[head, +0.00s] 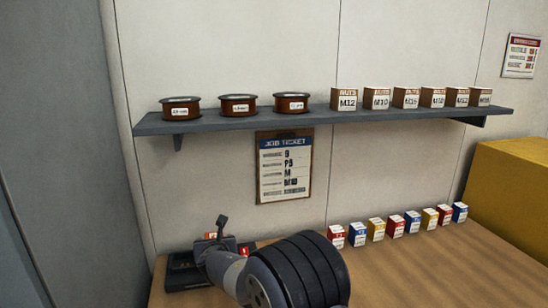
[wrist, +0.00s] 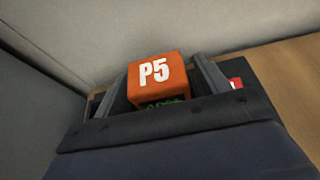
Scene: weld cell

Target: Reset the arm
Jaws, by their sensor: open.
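I cannot tell whether the fingers touch the box. The box's lower part is hidden behind the gripper body. In the head view my arm reaches over the left end of the bench, and its end is at a dark tray (head: 183,275). A bit of orange (head: 210,236) shows behind my wrist there. A red box (wrist: 235,83) shows just right of the right finger in the wrist view.
Several small coloured boxes (head: 396,226) stand in a row on the wooden bench (head: 440,262). A wall shelf (head: 225,122) above holds spools (head: 238,106) and nut boxes (head: 376,98). A job ticket (head: 284,168) hangs below it. A yellow block (head: 510,180) stands right; a grey panel (head: 55,150) left.

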